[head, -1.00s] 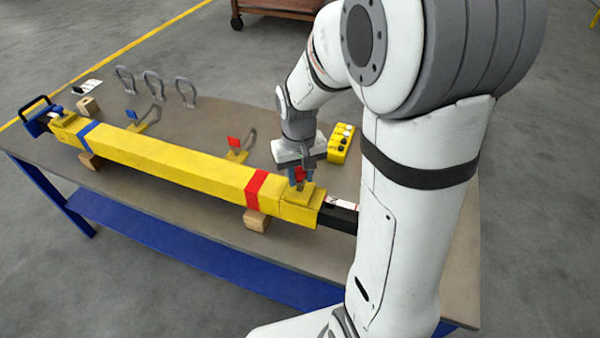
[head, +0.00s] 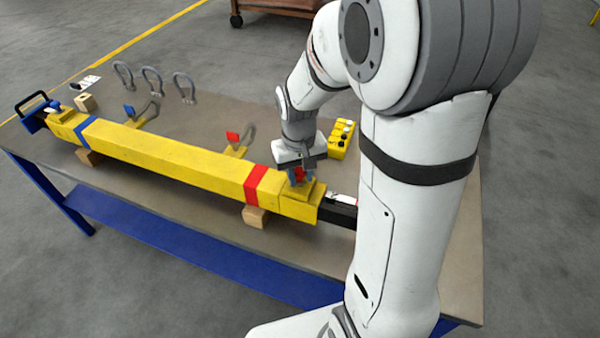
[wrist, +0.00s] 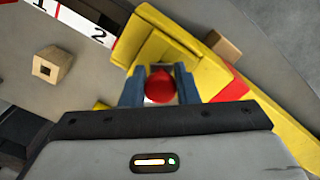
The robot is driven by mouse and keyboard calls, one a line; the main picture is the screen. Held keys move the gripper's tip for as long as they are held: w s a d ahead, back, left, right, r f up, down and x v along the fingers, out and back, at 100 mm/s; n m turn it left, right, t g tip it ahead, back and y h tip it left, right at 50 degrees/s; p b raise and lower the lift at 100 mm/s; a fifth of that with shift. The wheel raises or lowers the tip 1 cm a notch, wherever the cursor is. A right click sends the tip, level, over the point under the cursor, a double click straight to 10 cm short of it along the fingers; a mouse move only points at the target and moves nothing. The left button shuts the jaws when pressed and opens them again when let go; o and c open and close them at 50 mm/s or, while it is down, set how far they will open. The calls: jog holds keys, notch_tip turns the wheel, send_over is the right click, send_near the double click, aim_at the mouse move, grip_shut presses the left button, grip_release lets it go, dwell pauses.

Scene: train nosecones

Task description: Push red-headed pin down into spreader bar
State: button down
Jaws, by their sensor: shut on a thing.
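The yellow spreader bar (head: 170,158) lies across the table on wooden blocks, with a blue band at its left and a red band near its right end. My gripper (head: 297,176) is over the yellow block at the bar's right end. The red-headed pin (wrist: 160,86) is between my gripper's blue fingers (wrist: 160,84) in the wrist view, and the gripper is shut on it. In the head view a bit of the red head (head: 299,174) shows between the fingers. The pin's shank is hidden, so its depth in the bar cannot be told.
A yellow control box (head: 341,138) stands just right of my gripper. A red-flagged shackle fitting (head: 236,142) and several grey shackles (head: 152,82) stand behind the bar. Wooden blocks (head: 255,216) prop the bar.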

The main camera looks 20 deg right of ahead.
jog(key=shift+f, duration=0.3)
jog(key=c, duration=1)
grip_release()
jog(key=shift+c, duration=0.2)
notch_tip(320, 180, up, 8)
jog(key=shift+a+f+b, duration=0.1)
jog(key=shift+a+b, duration=0.05)
jog(key=shift+b, duration=0.2)
jog(key=shift+s, duration=0.1)
